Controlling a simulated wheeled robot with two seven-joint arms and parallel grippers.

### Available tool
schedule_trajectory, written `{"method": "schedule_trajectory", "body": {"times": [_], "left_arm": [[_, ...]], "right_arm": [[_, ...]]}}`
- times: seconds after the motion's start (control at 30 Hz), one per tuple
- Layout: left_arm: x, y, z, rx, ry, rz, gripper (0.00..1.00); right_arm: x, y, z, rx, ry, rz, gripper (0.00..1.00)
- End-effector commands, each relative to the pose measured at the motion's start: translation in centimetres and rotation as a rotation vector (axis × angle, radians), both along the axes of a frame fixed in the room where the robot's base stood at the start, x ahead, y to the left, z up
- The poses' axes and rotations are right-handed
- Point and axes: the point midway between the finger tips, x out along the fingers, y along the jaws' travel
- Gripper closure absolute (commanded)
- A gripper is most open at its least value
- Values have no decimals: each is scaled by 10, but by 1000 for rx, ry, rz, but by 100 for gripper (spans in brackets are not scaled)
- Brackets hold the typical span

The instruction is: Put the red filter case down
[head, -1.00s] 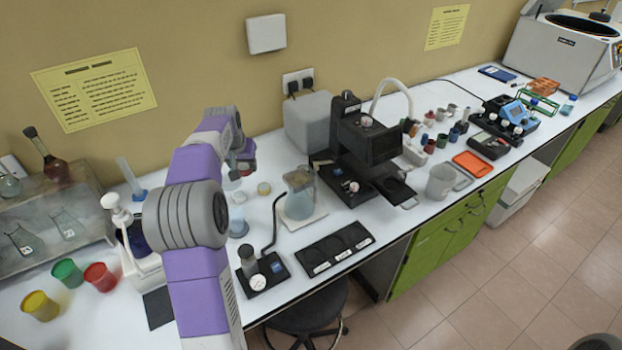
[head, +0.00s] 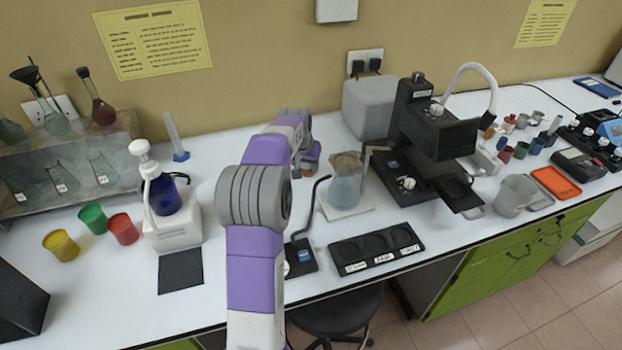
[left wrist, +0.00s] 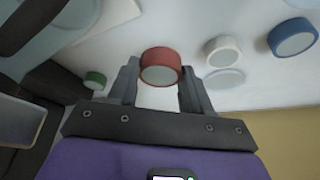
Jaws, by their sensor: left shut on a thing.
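The red filter case (left wrist: 160,58) is a short round case with a pale grey face. It sits between the two fingertips of my left gripper (left wrist: 160,86), which is shut on it. In the head view my left gripper (head: 305,158) is over the back of the bench, left of the glass flask, and the red case shows only as a small red patch (head: 312,150). My own arm hides the bench around it. I cannot tell whether the case touches the bench. My right gripper is not in view.
A white-rimmed case (left wrist: 222,50), a blue case (left wrist: 292,37) and a green case (left wrist: 95,80) lie near the gripper. The glass flask (head: 345,188) stands on a pale pad. A black tray (head: 376,248) with round wells lies in front.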

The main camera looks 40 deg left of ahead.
Motion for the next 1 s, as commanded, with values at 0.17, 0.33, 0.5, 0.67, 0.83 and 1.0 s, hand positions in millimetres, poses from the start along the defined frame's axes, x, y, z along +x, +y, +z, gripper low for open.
{"method": "schedule_trajectory", "body": {"times": [0.17, 0.33, 0.5, 0.67, 0.83, 1.0], "left_arm": [[0, 0, -25, -1, 2, 1, 80], [0, 0, -49, -1, 0, 2, 80], [0, 0, -48, 1, -2, 1, 80], [0, 0, -50, 0, -1, 1, 80], [0, 0, -51, 0, -1, 1, 36], [0, 0, -51, 0, -1, 1, 26]], "right_arm": [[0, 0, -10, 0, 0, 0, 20], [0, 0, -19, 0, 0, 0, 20], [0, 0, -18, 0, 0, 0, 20], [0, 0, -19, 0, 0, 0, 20], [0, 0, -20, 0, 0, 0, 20], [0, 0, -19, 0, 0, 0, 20]]}}
